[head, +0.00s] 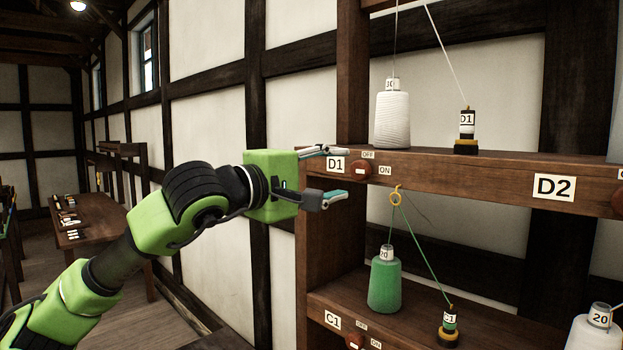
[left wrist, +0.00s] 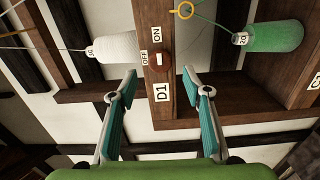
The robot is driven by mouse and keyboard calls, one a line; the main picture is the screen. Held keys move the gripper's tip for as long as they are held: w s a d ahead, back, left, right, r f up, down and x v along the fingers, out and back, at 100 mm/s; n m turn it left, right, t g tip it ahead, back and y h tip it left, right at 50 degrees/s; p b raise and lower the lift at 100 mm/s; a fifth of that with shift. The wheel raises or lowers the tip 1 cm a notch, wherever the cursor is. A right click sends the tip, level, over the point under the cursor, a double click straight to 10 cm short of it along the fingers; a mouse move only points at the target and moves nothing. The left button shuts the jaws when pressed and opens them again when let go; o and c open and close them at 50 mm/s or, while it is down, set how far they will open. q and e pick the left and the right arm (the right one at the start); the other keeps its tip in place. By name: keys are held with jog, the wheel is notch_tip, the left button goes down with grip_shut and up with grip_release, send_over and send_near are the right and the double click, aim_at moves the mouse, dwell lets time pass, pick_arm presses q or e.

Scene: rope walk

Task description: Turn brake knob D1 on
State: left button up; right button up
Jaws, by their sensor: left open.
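Brake knob D1 (head: 359,171) is a small round red-brown knob with a pale mark, on the front of the upper shelf beam, right of the D1 label (head: 336,164). OFF is printed above it and ON to its right. My left gripper (head: 338,173) is open, its fingers above and below the knob's height, just left of it. In the left wrist view the knob (left wrist: 160,60) lies ahead, between and beyond the open fingertips (left wrist: 160,80), apparently untouched. My right gripper is not in view.
A white thread cone (head: 393,120) and a small D1 bobbin (head: 466,132) stand on the upper shelf. A green cone (head: 385,282) stands below, with its thread through a yellow ring (head: 396,199). Knob C1 (head: 355,341) is on the lower beam.

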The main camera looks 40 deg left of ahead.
pick_arm(q)
jog(key=s, duration=0.6)
jog(key=shift+a, duration=0.25)
dwell(0.6)
